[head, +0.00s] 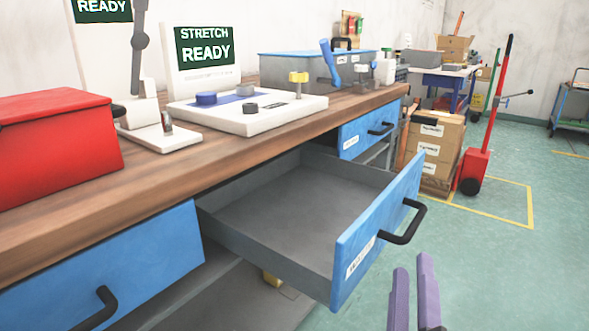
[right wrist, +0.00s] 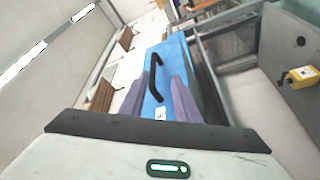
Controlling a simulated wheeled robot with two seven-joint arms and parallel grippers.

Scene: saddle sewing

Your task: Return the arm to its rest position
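My right gripper (head: 412,268) shows at the bottom of the head view, its two purple fingers parallel with a gap between them and nothing in it. It is in front of the open drawer (head: 290,205), below and apart from the black drawer handle (head: 408,222). The drawer is grey inside, looks empty and has a blue front. In the right wrist view the fingers (right wrist: 160,100) are apart and the black handle (right wrist: 155,78) lies beyond their tips, in line with the gap. My left gripper and arm do not show.
The wooden workbench (head: 160,180) holds a red box (head: 55,145), a white fixture plate (head: 245,118) and a grey-blue bin (head: 300,66). Cardboard boxes (head: 435,150) and a red hand truck (head: 476,165) stand beyond. The green floor (head: 500,270) on the right is clear.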

